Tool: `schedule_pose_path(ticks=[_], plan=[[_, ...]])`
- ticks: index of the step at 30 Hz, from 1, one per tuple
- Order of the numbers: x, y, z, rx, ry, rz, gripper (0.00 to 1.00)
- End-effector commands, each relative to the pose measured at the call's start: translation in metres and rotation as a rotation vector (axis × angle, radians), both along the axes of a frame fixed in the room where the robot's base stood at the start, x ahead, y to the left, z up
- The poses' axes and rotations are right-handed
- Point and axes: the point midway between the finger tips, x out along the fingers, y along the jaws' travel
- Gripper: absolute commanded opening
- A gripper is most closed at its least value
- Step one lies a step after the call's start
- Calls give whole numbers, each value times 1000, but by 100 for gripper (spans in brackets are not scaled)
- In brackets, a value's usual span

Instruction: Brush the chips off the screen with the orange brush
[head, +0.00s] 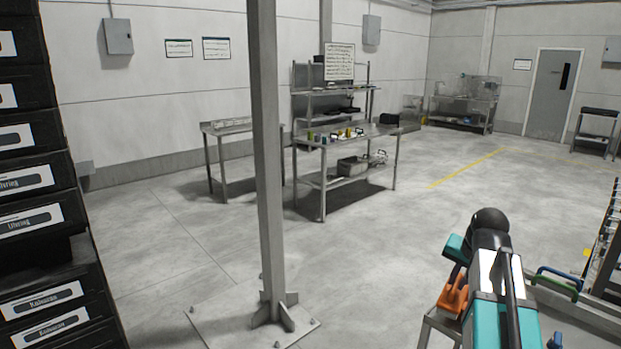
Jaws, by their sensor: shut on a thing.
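My arm (493,283), teal, white and black, reaches up from the bottom right. I cannot make out my gripper's jaws. An orange piece (453,294) shows just left of my arm, over a grey stand or table edge. It is partly hidden by the arm, and I cannot tell whether it is the orange brush. I cannot make out the screen or any chips.
A steel post (266,160) on a bolted base plate stands in front. Black labelled bins (35,180) line the left edge. A steel workbench (345,135) with small items is behind the post. A blue-handled item (560,270) lies at lower right. The middle floor is clear.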

Motion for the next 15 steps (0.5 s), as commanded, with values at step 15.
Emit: schedule_pose_path(ticks=[15], plan=[[34, 170, -23, 0, 0, 520, 0]])
